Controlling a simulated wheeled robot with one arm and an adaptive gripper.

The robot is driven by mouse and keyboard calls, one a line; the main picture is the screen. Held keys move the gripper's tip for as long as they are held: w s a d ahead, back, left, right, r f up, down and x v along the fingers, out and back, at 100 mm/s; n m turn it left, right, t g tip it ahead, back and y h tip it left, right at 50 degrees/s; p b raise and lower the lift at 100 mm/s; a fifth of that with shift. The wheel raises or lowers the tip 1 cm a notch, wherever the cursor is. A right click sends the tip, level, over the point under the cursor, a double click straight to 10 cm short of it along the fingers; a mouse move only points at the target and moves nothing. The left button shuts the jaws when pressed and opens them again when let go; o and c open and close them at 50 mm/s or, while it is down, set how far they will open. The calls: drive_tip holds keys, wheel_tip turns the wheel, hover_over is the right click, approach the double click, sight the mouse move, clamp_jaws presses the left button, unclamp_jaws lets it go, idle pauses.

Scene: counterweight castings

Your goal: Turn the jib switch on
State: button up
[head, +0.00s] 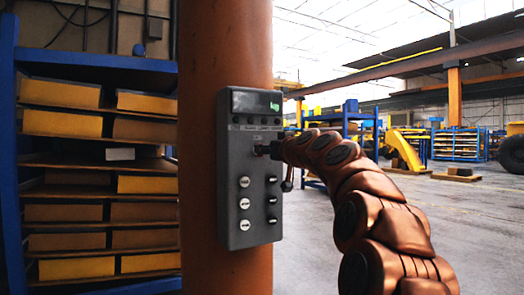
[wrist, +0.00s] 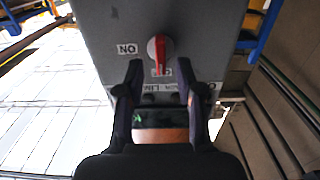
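The jib switch is a round red and white knob (wrist: 160,50) on the face of a grey control box (head: 249,205), which is mounted on an orange column. In the wrist view, a label reading like an upside-down "ON" (wrist: 127,48) is left of the knob. Another label below the knob is partly covered. The knob's pointer runs down toward that lower label in the wrist view. My gripper (wrist: 159,66) is open, one fingertip on either side of the knob's lower part, with visible gaps. In the head view, my gripper (head: 275,149) is at the box's middle and largely hides the knob.
The box also has a dark display (head: 255,102) with a green reading, and several white and black buttons below. A lever sticks out at its right side. A blue rack (head: 8,150) with yellow bins stands left of the column (head: 200,60). Open floor (head: 465,215) lies right.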

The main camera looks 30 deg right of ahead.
drive_tip(key=shift+w+d, duration=0.1)
drive_tip(key=shift+w, duration=1.4)
clamp_jaws()
